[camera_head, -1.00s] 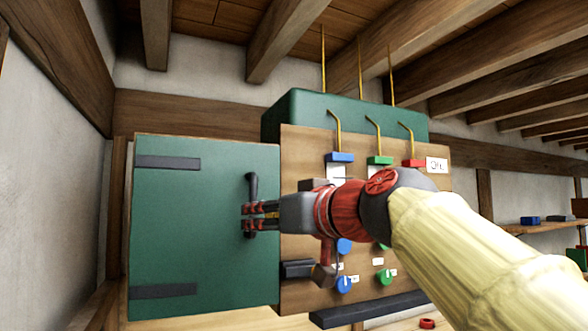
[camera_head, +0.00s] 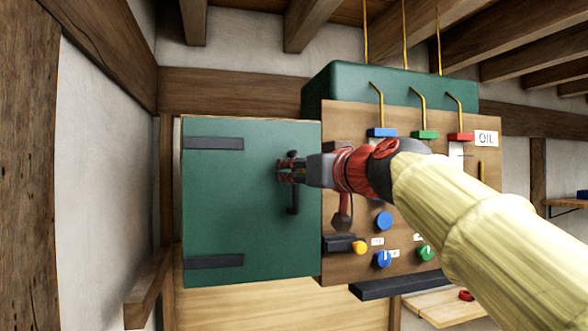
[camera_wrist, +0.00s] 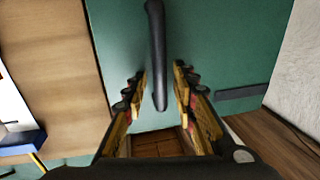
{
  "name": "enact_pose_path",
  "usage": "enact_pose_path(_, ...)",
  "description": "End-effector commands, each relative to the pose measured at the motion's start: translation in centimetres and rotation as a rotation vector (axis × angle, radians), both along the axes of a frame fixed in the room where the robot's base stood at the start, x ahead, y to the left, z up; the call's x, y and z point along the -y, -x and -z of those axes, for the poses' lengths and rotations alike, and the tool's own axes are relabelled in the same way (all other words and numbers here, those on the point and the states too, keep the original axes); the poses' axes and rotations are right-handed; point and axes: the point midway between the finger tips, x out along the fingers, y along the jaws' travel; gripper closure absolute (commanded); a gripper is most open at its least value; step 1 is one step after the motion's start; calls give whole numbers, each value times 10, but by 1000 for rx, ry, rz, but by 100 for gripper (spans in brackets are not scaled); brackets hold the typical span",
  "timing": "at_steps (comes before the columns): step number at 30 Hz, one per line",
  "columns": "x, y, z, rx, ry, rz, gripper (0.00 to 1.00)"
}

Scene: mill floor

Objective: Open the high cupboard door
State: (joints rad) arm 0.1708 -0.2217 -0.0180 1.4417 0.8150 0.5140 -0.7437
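The high cupboard door (camera_head: 235,215) is a green panel with two dark hinge straps on its left side. It looks closed, its right edge against the wooden board. Its black upright handle (camera_head: 294,203) is near the right edge. My gripper (camera_head: 280,168) is at the upper end of the handle, coming from the right, and hides part of it. In the wrist view the handle (camera_wrist: 156,50) lies between my two parted fingers, with a gap showing on each side.
The wooden board (camera_head: 340,125) right of the door carries coloured knobs, levers and an OIL label (camera_head: 486,139). A green box (camera_head: 400,88) with yellow rods stands behind it. A timber post (camera_head: 28,170) and pale wall are at the left. Ceiling beams run overhead.

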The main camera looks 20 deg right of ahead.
Motion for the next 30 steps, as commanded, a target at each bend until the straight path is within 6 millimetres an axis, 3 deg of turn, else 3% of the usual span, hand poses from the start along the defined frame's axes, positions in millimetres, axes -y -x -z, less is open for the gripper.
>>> enact_pose_path(4, 0, 0, 0, 0, 0, 0, 74)
enact_pose_path(18, 0, 1, 0, 1, 0, 0, 100)
enact_pose_path(30, 0, 1, 0, 1, 0, 0, 100)
